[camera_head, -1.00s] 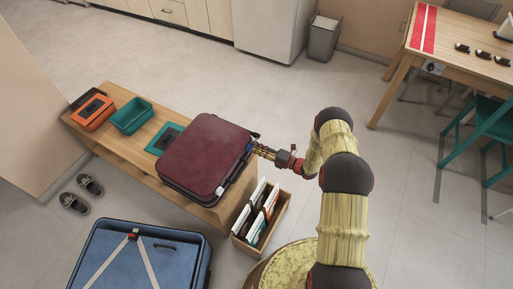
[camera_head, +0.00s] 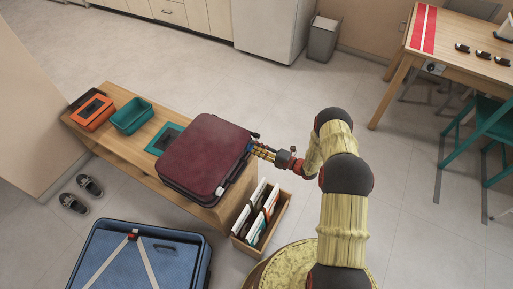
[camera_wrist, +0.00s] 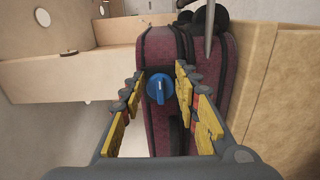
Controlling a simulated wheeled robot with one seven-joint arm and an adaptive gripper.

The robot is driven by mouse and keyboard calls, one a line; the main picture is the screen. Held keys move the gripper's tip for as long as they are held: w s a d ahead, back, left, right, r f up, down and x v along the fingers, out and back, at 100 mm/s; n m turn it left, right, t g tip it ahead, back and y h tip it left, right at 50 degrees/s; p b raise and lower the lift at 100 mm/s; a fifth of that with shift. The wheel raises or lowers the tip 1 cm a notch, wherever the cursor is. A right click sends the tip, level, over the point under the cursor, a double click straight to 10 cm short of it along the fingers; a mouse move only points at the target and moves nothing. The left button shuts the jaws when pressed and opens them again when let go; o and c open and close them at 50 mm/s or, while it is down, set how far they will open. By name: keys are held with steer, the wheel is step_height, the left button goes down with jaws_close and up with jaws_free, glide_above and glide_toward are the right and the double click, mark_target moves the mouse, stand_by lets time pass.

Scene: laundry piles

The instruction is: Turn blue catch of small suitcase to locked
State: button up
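The small suitcase (camera_head: 207,155) is dark maroon, closed, and lies flat on the wooden bench in the head view. My gripper (camera_head: 255,149) is at its right side. In the wrist view, the suitcase's side (camera_wrist: 158,45) fills the middle. The blue catch (camera_wrist: 159,88) is a round knob with a raised ridge that looks about upright in the picture. My gripper's yellow fingers (camera_wrist: 160,76) stand apart on either side of the catch, with gaps visible between them and it. The catch cannot be made out clearly in the head view.
The bench (camera_head: 118,152) also holds a teal tray (camera_head: 132,116) and an orange case (camera_head: 93,112). A wooden box of files (camera_head: 262,215) stands close below my gripper. An open blue suitcase (camera_head: 140,258) lies on the floor. The floor behind the bench is clear.

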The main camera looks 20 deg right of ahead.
steer(key=o, duration=0.3)
steer(key=shift+d, duration=0.1)
steer(key=shift+o, duration=0.2)
steer(key=v, duration=1.2)
